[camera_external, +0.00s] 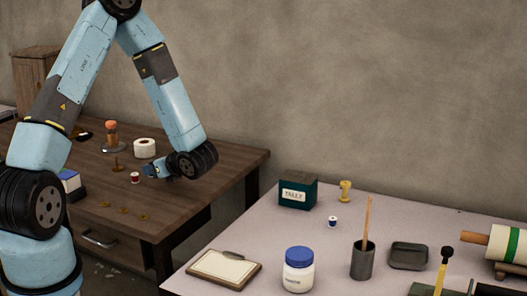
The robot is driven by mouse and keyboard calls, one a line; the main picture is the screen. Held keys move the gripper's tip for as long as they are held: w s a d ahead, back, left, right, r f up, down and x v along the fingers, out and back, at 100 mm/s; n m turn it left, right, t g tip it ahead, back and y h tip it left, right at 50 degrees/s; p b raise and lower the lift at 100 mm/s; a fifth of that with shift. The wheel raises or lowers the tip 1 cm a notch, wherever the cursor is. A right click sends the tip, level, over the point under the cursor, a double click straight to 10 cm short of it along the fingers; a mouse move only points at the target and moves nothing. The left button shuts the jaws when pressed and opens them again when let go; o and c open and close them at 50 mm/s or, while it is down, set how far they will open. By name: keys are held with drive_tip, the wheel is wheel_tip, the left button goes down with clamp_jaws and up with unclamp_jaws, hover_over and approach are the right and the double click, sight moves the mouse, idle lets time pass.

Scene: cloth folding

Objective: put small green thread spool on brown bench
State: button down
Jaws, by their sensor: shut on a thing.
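The brown bench (233,158) is the dark wooden table at the left, with a drawer in its front. My gripper (149,171) is low over the bench's right half, pointing left. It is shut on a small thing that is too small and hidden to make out. No green thread spool shows clearly anywhere in view, so the held thing is likely that spool. A small red and white spool (135,177) stands on the bench just left of my gripper. I cannot tell whether the gripper touches the bench.
The bench also bears a white roll (145,148), an orange-topped stand (111,133) and several small brass pieces near the front. On the pale table (225,240) are a teal box (298,193), a blue spool (333,221), a yellow spool (345,190) and a jar (298,275). A gap separates the tables.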

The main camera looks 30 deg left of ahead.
sight(156, 188)
drive_tip(key=shift+f, duration=1.8)
drive_tip(key=c, duration=1)
unclamp_jaws()
drive_tip(key=shift+o, duration=0.2)
